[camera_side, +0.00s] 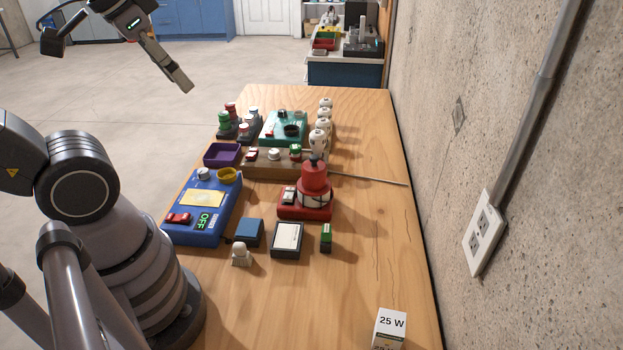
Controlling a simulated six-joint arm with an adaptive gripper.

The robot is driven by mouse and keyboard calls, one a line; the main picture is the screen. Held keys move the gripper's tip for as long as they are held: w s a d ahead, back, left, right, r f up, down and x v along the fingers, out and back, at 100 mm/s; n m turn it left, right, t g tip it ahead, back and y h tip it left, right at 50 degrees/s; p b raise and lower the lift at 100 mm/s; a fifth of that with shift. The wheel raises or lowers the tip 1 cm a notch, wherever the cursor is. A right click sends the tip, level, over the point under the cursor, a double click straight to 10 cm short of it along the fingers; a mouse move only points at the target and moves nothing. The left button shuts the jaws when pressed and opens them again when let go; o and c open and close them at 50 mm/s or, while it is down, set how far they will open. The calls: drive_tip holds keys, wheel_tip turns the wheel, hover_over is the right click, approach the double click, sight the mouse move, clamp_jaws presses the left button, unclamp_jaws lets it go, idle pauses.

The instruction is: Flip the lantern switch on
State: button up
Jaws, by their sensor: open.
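A red lantern-like device (315,178) stands on the wooden table, right of the middle of the group of devices. It has a red upper body, a pale band and a red base. A small dark-and-light switch-like part (289,196) sits on the left of that base; its position is too small to tell. My gripper (182,82) is up at the top left, high above and well apart from the lantern. It is open and seen edge-on, with nothing visible in it.
A blue box (188,225) with red switches and a green "OFF" display stands left of the lantern. Several white round-topped objects (318,138) stand behind it. A thin rod (370,179) lies to the right. A "25 W" box (390,328) is front right. A concrete wall (480,110) borders the table.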

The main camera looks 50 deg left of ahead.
drive_tip(key=w+m, duration=0.1)
drive_tip(key=w, duration=0.2)
drive_tip(key=w+a+f+g, duration=0.1)
drive_tip(key=w, duration=0.1)
drive_tip(key=w+m+g, duration=0.1)
drive_tip(key=w, duration=0.2)
drive_tip(key=shift+w+a+f+m, duration=0.25)
drive_tip(key=shift+w+f+m, duration=0.05)
drive_tip(key=shift+w, duration=0.05)
clamp_jaws()
drive_tip(key=w+a+f+m+g, duration=0.2)
drive_tip(key=w+a+f+m, duration=0.1)
drive_tip(key=w+f, duration=0.4)
drive_tip(key=w+a+f+m+g+h, duration=0.1)
drive_tip(key=w+a+f+m+g, duration=0.1)
drive_tip(key=w+f, duration=0.5)
wheel_tip(320, 180, down, 7)
drive_tip(key=a+m, duration=0.1)
drive_tip(key=a, duration=0.1)
drive_tip(key=shift+w+a+g, duration=0.3)
drive_tip(key=shift+w, duration=0.1)
drive_tip(key=shift+r, duration=0.1)
